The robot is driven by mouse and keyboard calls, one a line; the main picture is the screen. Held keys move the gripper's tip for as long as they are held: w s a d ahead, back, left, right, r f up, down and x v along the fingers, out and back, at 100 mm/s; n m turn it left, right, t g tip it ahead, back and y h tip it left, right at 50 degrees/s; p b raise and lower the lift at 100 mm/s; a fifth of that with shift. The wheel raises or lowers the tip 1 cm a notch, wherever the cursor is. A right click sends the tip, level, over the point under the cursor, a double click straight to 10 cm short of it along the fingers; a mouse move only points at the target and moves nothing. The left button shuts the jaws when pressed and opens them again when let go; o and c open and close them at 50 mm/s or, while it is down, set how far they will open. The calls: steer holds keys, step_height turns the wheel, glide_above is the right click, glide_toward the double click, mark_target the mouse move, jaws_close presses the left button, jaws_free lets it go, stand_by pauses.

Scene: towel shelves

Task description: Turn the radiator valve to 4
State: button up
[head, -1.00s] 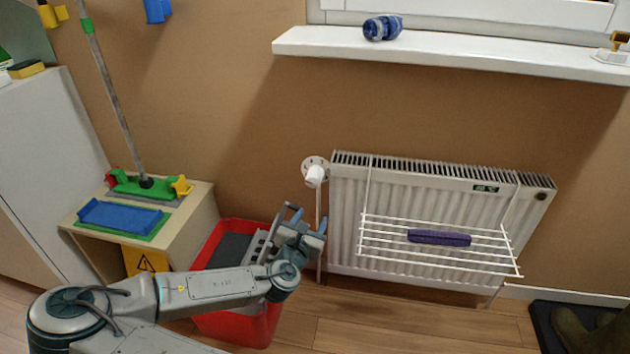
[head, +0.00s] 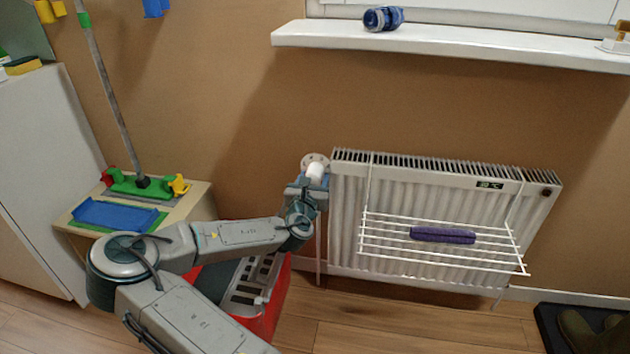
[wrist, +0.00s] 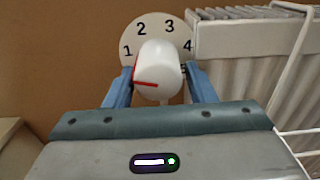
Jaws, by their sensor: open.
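The radiator valve is a white knob (head: 315,172) at the radiator's upper left corner, in front of a round dial plate (wrist: 141,32) on the wall side. In the wrist view, the dial shows 1, 2, 3 and 4, with a 5 partly hidden at the right. The white knob (wrist: 158,66) has a red line pointing left, just below the 1. My gripper (wrist: 160,84) is open, with one blue finger on each side of the knob. I cannot tell whether either finger touches it. In the head view my gripper (head: 308,188) is at the knob.
The white radiator (head: 350,235) carries a wire drying rack (head: 385,250) with a purple folded cloth (head: 442,235). A red crate (head: 270,315) stands on the floor below my arm. A windowsill (head: 480,43) with a blue rolled item (head: 383,18) is above.

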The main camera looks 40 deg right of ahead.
steer(key=shift+w+d, duration=0.3)
steer(key=shift+d, duration=0.05)
steer(key=shift+w+r, duration=0.1)
steer(key=shift+r, duration=0.2)
steer(key=shift+c, duration=0.3)
steer(key=c, duration=0.6)
steer(key=shift+c, duration=0.2)
